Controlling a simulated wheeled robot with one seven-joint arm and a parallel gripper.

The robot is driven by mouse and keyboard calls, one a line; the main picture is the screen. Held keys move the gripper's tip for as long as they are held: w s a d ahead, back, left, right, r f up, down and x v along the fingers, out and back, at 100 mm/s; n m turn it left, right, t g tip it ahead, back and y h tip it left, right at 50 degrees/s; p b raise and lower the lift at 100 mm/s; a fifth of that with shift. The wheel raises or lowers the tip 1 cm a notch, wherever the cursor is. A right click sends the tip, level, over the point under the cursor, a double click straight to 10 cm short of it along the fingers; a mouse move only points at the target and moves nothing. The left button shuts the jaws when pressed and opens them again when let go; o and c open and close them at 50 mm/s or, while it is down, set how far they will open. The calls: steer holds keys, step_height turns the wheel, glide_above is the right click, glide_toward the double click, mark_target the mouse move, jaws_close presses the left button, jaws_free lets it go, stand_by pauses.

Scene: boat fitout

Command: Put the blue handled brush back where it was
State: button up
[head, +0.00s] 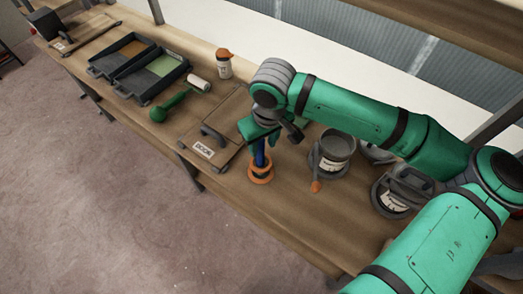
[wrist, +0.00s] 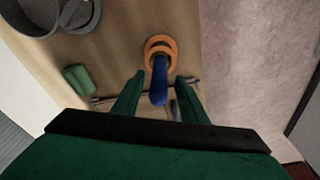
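The blue handled brush (head: 260,157) stands about upright at an orange ring-shaped piece (head: 260,178) on the bench, right of a board with a label. Its bristles are not visible. In the wrist view the blue handle (wrist: 159,82) points toward the camera, and the orange ring (wrist: 160,46) is around or beside its far end. My gripper (head: 263,143) is above the ring, around the upper handle. In the wrist view my gripper's fingers (wrist: 159,80) are apart, one each side of the handle, with gaps showing between. Contact with the handle is not visible.
A grey pot (head: 332,154) stands just right of the brush, with an orange-tipped item beside it. Left are the labelled board (head: 215,128), a green tool (head: 172,104), trays (head: 139,67) and an orange-capped bottle (head: 224,66).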

steer(key=r, duration=0.4)
steer(key=shift+s+d+r, duration=0.15)
steer(key=shift+s+r, duration=0.1)
steer(key=shift+r, duration=0.05)
stand_by(0.4)
